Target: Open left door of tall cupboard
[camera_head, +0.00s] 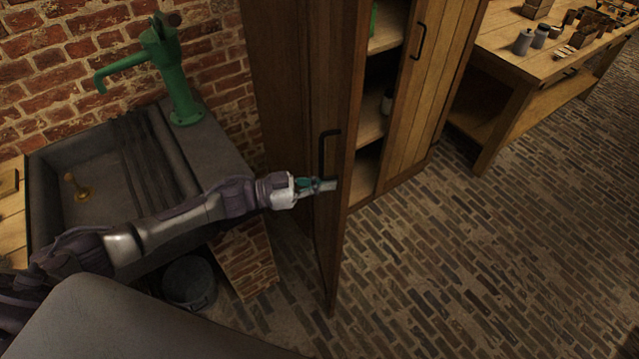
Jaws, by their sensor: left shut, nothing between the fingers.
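The tall wooden cupboard stands in the middle of the head view, with shelves (372,128) showing inside. Its left door (338,225) stands swung outward, so the gap to the right door (436,80) is wide. The left door has a black bar handle (323,150) near its free edge. My left gripper (328,185) is shut and empty, at the door just below the handle; I cannot tell whether it touches the door. The right door has its own black handle (418,41) and looks closed. My right gripper is not in view.
A stone sink (45,150) with a green hand pump (172,75) stands left against the brick wall. A dark bucket (189,283) is on the floor below it. A wooden workbench (505,50) with jars is at upper right. The brick floor (480,260) right of the cupboard is clear.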

